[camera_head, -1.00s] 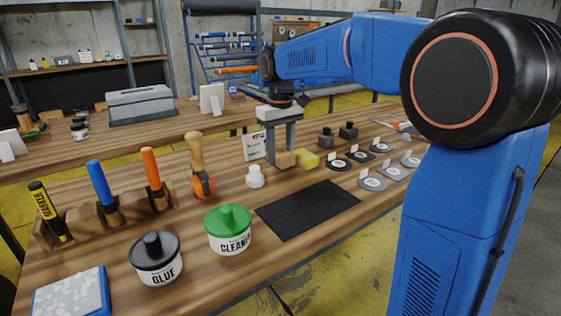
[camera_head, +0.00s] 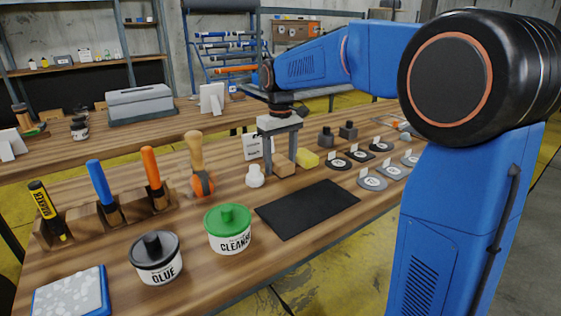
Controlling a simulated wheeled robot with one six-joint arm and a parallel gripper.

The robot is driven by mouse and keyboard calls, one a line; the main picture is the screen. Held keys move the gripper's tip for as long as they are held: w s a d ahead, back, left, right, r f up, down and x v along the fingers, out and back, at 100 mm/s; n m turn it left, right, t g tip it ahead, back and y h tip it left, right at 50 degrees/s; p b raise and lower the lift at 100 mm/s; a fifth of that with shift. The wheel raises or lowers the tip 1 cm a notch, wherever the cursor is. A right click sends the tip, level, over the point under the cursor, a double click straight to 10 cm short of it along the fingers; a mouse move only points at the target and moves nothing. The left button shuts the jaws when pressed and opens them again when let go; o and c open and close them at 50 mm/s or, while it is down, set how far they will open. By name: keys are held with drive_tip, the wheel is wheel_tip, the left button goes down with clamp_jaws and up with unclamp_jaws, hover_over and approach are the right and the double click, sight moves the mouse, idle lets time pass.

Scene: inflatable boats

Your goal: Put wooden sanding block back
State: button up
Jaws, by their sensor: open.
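The wooden sanding block (camera_head: 284,168) is a small light-brown block on the workbench, just left of a yellow sponge-like block (camera_head: 307,158). My gripper (camera_head: 281,158) points down over it. Its grey fingers are open, one on the left and one on the right of the block. Whether either finger touches the block cannot be told from here. The block's underside and its far side are hidden.
A white nozzle-like piece (camera_head: 255,177) stands close left of my gripper. A black mat (camera_head: 308,208) lies in front. Dark blocks (camera_head: 347,131) and grey discs (camera_head: 372,183) are to the right. A green-lidded cleaner tub (camera_head: 229,230) and a glue tub (camera_head: 156,260) stand at the front.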

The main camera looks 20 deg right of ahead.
sight(281, 160)
wheel_tip(281, 160, up, 12)
idle(0.6)
drive_tip(key=shift+s, duration=0.1)
